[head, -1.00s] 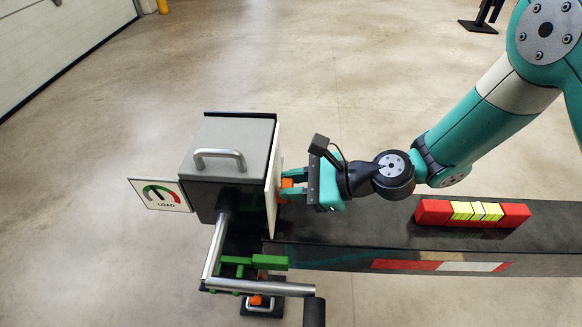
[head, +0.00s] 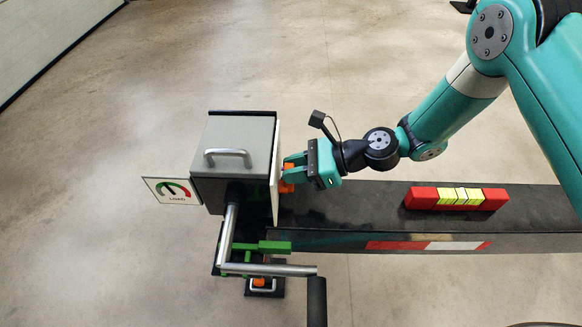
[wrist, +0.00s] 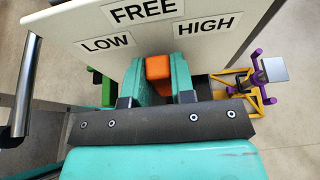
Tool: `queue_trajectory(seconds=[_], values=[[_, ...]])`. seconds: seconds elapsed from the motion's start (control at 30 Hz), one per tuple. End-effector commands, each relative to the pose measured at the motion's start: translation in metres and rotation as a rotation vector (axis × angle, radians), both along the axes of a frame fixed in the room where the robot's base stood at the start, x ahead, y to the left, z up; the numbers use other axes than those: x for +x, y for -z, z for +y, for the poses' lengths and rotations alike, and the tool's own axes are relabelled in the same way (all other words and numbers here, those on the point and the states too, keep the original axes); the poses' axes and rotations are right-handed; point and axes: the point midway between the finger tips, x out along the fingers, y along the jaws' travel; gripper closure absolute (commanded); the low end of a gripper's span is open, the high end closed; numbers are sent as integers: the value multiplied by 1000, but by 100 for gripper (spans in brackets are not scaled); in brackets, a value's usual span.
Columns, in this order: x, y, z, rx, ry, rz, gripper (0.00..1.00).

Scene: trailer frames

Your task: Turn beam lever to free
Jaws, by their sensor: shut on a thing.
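The orange beam lever (wrist: 158,69) stands out from a white plate (wrist: 200,45) on the side of the grey gearbox (head: 238,140). The plate carries the labels LOW (wrist: 106,43), FREE (wrist: 142,10) and HIGH (wrist: 208,25). In the wrist view the lever's visible end lies below FREE, between LOW and HIGH. My gripper (head: 290,172) is shut on the lever, with a teal finger on each side of it in the wrist view. The lever's root and pointing end are hidden behind the fingers.
A crank with a steel bar (head: 265,269) and black grip (head: 317,300) is in front of the gearbox. A LOAD gauge (head: 171,190) is at its left. A red and yellow block (head: 456,198) lies on the dark beam (head: 375,205). The floor behind is clear.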

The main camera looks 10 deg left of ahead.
Motion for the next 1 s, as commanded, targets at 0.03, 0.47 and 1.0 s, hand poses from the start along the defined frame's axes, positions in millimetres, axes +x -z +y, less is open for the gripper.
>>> queue_trajectory(seconds=[0.03, 0.47, 1.0], values=[[-2, 1, 0, -2, -2, 5, 100], [-1, 1, 0, -1, -1, 0, 51], [10, -25, -59, 0, 5, 0, 51]])
